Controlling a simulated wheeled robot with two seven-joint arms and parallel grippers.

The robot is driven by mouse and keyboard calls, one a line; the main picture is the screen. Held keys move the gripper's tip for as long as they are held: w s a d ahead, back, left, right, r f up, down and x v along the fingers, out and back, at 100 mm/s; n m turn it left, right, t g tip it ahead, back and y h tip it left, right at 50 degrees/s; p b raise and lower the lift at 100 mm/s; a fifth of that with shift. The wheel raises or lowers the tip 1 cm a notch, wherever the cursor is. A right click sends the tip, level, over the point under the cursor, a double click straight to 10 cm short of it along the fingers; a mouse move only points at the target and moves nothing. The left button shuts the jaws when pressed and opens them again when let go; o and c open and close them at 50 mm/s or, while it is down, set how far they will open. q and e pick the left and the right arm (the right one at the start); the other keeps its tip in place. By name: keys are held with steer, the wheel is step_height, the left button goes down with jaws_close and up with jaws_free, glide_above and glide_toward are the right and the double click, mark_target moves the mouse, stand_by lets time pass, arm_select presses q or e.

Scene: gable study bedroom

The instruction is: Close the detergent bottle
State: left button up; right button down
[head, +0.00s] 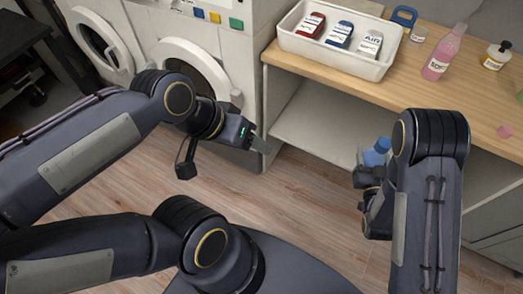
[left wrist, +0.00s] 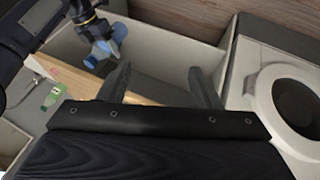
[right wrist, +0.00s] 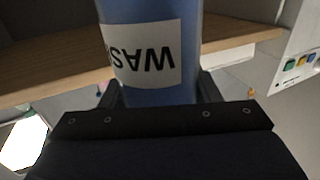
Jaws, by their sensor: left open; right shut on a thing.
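The blue detergent bottle (head: 376,152) is in my right gripper (head: 368,178), in front of the open space under the counter. In the right wrist view the bottle (right wrist: 150,98) fills the gap between the fingers, and its white label reads upside down. The left wrist view shows the bottle (left wrist: 103,47) beyond my left fingers, partly covered by the right gripper. My left gripper (head: 224,156) is open and empty, left of the bottle and apart from it. I cannot make out the bottle's mouth or whether a cap is on it.
A white tray (head: 289,41) with several labelled packs stands on the wooden counter (head: 460,105). A blue looped object (head: 404,15), a pink bottle (head: 440,58) and a yellow-labelled bottle (head: 494,58) stand to its right. White washing machines (head: 190,62) are at the left. The floor between my arms is clear.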

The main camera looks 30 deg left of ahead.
arm_select(q)
steer(key=shift+s+f+n, duration=0.3)
steer(key=shift+s+f, duration=0.65)
steer(key=shift+s, duration=0.05)
arm_select(e)
steer(key=s+d+r+m+h, duration=0.1)
steer(key=d+r+m+h, duration=0.1)
steer(key=d, duration=0.6)
steer(key=s+d+r+m+t+h, duration=0.1)
steer(key=d+r+m+h, duration=0.1)
steer(key=d+h, duration=0.3)
steer(key=d, duration=0.2)
steer(key=shift+d+m, duration=0.3)
steer(key=shift+d, duration=0.05)
steer(key=shift+r, duration=0.1)
